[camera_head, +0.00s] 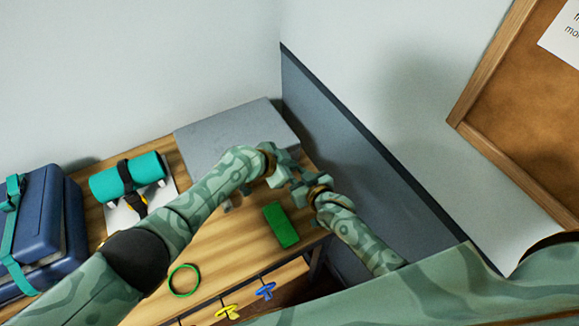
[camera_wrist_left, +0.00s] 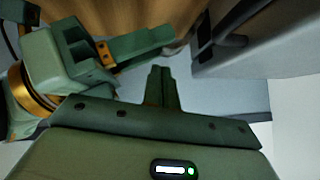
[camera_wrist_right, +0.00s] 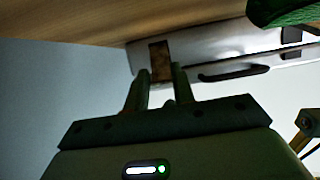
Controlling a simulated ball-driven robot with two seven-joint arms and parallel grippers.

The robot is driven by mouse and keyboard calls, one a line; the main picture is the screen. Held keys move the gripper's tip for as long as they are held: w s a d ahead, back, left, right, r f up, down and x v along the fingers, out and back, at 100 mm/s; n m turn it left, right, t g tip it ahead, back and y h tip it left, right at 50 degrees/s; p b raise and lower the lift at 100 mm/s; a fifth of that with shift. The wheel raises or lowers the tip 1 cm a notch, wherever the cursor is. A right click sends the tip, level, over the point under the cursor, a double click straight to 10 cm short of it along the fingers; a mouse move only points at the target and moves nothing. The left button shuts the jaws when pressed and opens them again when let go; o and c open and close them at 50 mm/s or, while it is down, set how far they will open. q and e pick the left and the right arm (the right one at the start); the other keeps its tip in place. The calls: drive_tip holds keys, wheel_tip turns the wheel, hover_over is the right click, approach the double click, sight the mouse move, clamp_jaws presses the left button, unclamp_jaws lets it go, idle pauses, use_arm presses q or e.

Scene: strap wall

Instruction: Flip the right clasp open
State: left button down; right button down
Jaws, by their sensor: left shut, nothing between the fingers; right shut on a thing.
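The grey case (camera_head: 222,128) lies at the back right of the table, against the wall. In the right wrist view its side (camera_wrist_right: 215,50) shows a brownish clasp (camera_wrist_right: 160,58), a dark handle (camera_wrist_right: 235,71) and a dark clasp (camera_wrist_right: 291,37). My right gripper (camera_wrist_right: 160,78) is shut on the brownish clasp, which I take for the right clasp; its tips hide the lower part. How far that clasp is turned I cannot tell. My left gripper (camera_wrist_left: 160,72) is shut and empty, close to my right gripper (camera_head: 300,187) and apart from the case.
A green block (camera_head: 281,225) lies on the table in front of the case. A green ring (camera_head: 184,280), a teal roll (camera_head: 128,176) and a blue case (camera_head: 45,225) are farther left. A dark panel (camera_head: 340,120) borders the right.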

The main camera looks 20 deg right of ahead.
use_arm(q)
drive_tip(key=shift+f, duration=0.6)
use_arm(e)
drive_tip(key=shift+w+r, duration=0.15)
drive_tip(key=shift+r, duration=0.1)
use_arm(q)
drive_tip(key=shift+a, duration=0.1)
